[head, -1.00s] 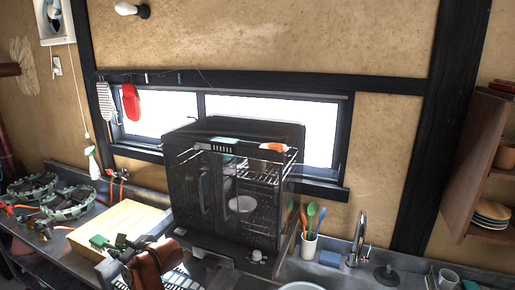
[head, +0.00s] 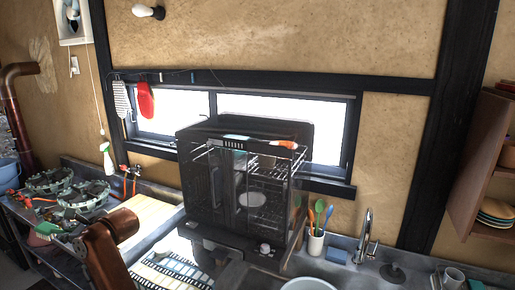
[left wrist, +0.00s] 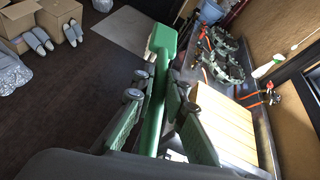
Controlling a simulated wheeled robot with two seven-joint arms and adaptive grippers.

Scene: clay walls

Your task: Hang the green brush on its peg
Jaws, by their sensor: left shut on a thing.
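The green brush is held in my left gripper (head: 70,239). In the left wrist view the brush (left wrist: 156,95) lies between the fingers (left wrist: 158,120), its block-shaped head pointing away from the palm. In the head view the brush (head: 46,227) shows small at the lower left, over the counter's left part and well below the wall rail. A dark rail (head: 180,77) runs above the window; a grey-white item (head: 122,98) and a red mitt (head: 146,99) hang at its left. I cannot tell which peg is the brush's. My right gripper is out of view.
A black oven-like cabinet (head: 205,175) stands mid-counter. A wooden board (head: 150,213), green ring-shaped burners (head: 50,180) and a spray bottle (head: 107,158) are at the left. Utensils in a cup (head: 316,240) and a tap (head: 366,235) stand at the right.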

